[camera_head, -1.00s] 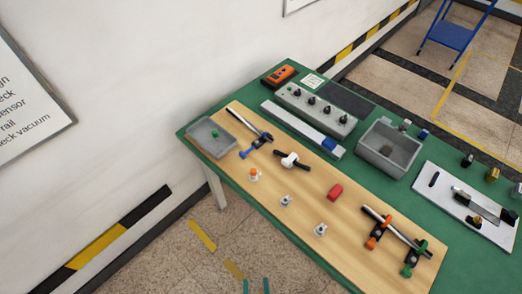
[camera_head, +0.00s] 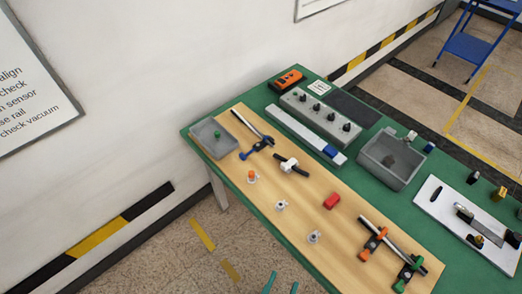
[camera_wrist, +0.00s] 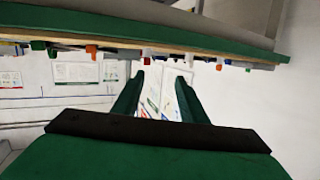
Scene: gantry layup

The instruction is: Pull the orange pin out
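The orange pin (camera_head: 252,174) stands upright in a small pale holder on the wooden board (camera_head: 330,245), toward the board's left front edge. Small orange bits show along the table edge in the wrist view, but I cannot tell which is the pin.
Two similar holders without orange tops (camera_head: 281,205) stand to the pin's right. A grey tray (camera_head: 207,143) is at the left end. A red block (camera_head: 331,201), a black-and-white clamp (camera_head: 289,163) and orange and green clamps (camera_head: 372,243) lie nearby. Floor before the table is clear.

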